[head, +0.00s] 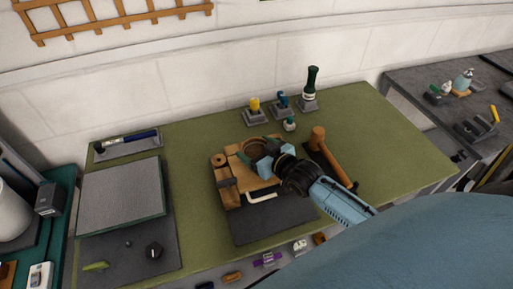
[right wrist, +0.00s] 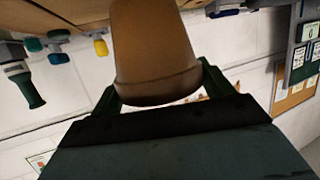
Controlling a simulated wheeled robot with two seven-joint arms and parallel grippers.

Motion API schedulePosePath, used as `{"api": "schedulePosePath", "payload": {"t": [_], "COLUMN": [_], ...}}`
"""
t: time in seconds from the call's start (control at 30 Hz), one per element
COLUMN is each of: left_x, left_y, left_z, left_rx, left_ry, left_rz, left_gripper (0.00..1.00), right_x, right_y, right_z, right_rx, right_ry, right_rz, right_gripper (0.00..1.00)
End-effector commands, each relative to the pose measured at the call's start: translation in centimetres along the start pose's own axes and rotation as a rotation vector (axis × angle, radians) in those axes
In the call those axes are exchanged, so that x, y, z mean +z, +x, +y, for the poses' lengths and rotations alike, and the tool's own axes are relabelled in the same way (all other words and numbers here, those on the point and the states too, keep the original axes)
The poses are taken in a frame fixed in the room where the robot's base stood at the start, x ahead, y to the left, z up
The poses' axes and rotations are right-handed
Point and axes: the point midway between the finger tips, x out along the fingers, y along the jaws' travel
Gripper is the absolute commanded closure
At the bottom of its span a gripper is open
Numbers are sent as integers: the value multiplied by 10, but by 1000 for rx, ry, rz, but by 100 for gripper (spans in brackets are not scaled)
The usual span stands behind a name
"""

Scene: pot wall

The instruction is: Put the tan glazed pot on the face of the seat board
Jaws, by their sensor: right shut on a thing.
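My right gripper (head: 268,160) is shut on the tan glazed pot (head: 256,146). In the right wrist view the pot (right wrist: 155,55) sits between the green fingers (right wrist: 158,95), its wide rim toward the camera. In the head view a light wooden board (head: 240,166), which looks like the seat board, lies below and beside the pot on a dark mat. The pot overlaps the board's far edge in the picture. I cannot tell whether they touch. The gripper and arm hide part of the board. My left gripper is not in view.
A wooden mallet (head: 318,148) lies right of my gripper. A grey slab (head: 122,195) lies at left. The bench's right side is clear.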

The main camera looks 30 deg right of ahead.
Motion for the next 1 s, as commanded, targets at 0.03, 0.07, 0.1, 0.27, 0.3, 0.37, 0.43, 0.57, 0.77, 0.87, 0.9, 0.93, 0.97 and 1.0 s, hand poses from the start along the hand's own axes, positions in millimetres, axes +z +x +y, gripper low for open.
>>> {"api": "schedulePosePath", "payload": {"t": [0.03,0.07,0.1,0.27,0.3,0.37,0.43,0.57,0.77,0.87,0.9,0.93,0.97,1.0], "left_x": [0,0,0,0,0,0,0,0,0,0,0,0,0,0], "left_y": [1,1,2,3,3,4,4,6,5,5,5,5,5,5], "left_z": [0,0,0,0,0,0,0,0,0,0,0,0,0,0], "left_rx": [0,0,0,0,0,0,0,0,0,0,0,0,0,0], "left_ry": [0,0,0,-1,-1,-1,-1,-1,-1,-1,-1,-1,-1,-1], "left_rz": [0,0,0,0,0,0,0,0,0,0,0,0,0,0], "left_gripper": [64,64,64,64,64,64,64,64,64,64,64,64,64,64], "right_x": [0,0,1,3,4,5,6,9,9,8,9,9,9,9], "right_y": [1,1,1,2,2,2,3,4,3,3,3,3,3,3], "right_z": [0,0,0,0,0,0,0,0,0,0,0,0,0,0], "right_rx": [-1,-1,-1,-1,-1,0,0,0,0,0,0,0,0,0], "right_ry": [0,0,0,0,0,0,0,0,0,0,0,0,0,0], "right_rz": [4,4,5,4,4,4,4,4,4,4,3,3,3,3], "right_gripper": [55,55,55,55,55,55,55,55,55,18,12,9,5,0]}}
